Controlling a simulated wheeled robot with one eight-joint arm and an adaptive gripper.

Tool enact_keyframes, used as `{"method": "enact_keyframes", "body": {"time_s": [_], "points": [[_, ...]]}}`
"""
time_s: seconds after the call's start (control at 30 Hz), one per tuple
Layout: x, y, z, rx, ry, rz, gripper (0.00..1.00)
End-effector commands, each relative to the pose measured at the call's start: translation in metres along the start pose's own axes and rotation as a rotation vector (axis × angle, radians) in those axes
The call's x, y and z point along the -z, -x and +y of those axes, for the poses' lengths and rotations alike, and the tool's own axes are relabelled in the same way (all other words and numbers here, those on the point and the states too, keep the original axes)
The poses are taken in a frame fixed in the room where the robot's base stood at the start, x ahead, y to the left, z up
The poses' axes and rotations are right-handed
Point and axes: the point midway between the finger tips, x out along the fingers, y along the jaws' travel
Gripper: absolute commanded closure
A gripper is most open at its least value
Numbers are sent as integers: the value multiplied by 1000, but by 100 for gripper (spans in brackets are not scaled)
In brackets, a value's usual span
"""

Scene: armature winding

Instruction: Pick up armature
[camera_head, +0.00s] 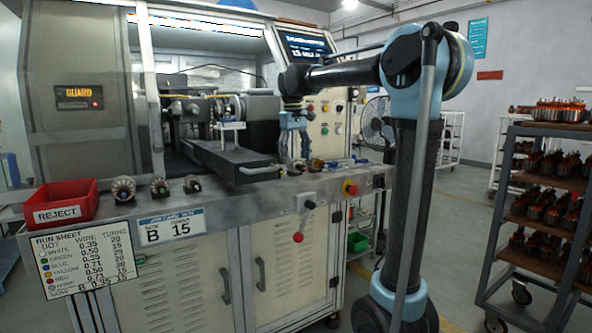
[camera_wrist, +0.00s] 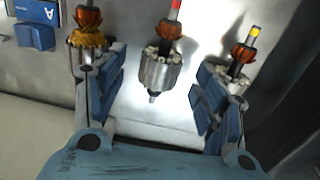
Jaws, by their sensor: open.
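My gripper (camera_head: 292,150) points down over the right part of the machine's front ledge in the head view. In the wrist view my gripper (camera_wrist: 156,92) is open, with blue pads on both fingers. An armature (camera_wrist: 161,68) with a silver core, copper-coloured end and red shaft tip is between the fingers, apart from both pads. A second armature (camera_wrist: 88,28) with copper windings is by the left finger, partly hidden. A third armature (camera_wrist: 243,54) with a yellow tip is by the right finger, its core partly covered. In the head view the parts under my gripper are small and partly hidden.
A blue block (camera_wrist: 36,30) marked A is at the wrist view's upper left. The winding machine (camera_head: 232,120) stands behind. A loaded rack (camera_head: 550,175) stands at right.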

Motion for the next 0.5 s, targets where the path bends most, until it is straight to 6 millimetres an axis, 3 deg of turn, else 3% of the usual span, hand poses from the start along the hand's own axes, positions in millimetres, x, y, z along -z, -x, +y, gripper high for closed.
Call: {"method": "enact_keyframes", "body": {"time_s": [0.2,0.5], "points": [[-2,-26,0,0,0,0,35],[-2,-31,0,0,0,0,35]]}}
